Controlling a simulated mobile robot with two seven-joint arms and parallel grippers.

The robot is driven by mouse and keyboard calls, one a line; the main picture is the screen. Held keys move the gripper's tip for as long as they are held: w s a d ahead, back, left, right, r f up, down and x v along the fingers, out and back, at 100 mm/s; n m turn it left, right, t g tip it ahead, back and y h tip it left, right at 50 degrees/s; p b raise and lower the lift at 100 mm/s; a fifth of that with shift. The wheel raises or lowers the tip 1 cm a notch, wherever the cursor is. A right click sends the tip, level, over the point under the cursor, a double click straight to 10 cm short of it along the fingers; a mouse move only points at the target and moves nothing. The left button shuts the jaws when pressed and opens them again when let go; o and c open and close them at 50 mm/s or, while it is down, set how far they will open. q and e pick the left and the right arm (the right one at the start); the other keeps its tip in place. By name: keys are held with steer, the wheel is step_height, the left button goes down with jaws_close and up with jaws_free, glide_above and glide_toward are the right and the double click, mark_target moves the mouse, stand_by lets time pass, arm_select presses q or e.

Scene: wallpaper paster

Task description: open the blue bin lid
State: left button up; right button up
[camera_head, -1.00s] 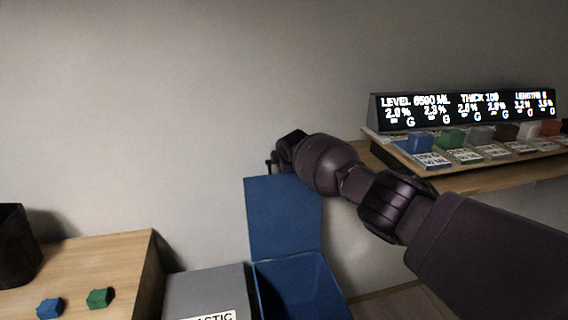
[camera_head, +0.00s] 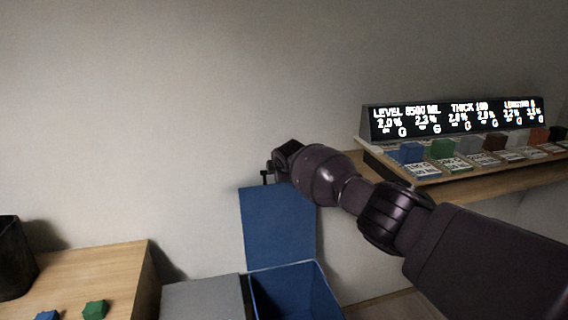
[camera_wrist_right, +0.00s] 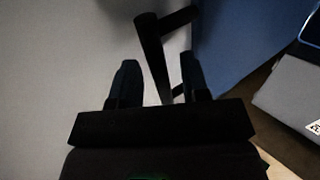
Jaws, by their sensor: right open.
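The blue bin lid (camera_head: 278,228) stands upright near the wall, with the blue bin (camera_head: 296,290) open below it. My right gripper (camera_head: 272,174) is at the lid's top edge, partly hidden by my own arm. In the right wrist view the lid (camera_wrist_right: 235,40) is at the upper right. A dark bar handle (camera_wrist_right: 153,55) joined to the lid runs between the two spread fingers of my right gripper (camera_wrist_right: 160,82). I cannot tell whether either finger touches it. My left gripper is not in view.
A grey bin (camera_head: 203,298) stands left of the blue one. Further left, a wooden table (camera_head: 110,270) holds a black container (camera_head: 14,258) and small blue and green blocks. At right, a wooden shelf (camera_head: 480,178) carries a display (camera_head: 455,118) and several coloured blocks.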

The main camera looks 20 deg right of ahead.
steer(key=p+v, duration=0.5)
steer(key=v, duration=0.4)
steer(key=shift+s, duration=0.15)
steer(key=shift+r, duration=0.15)
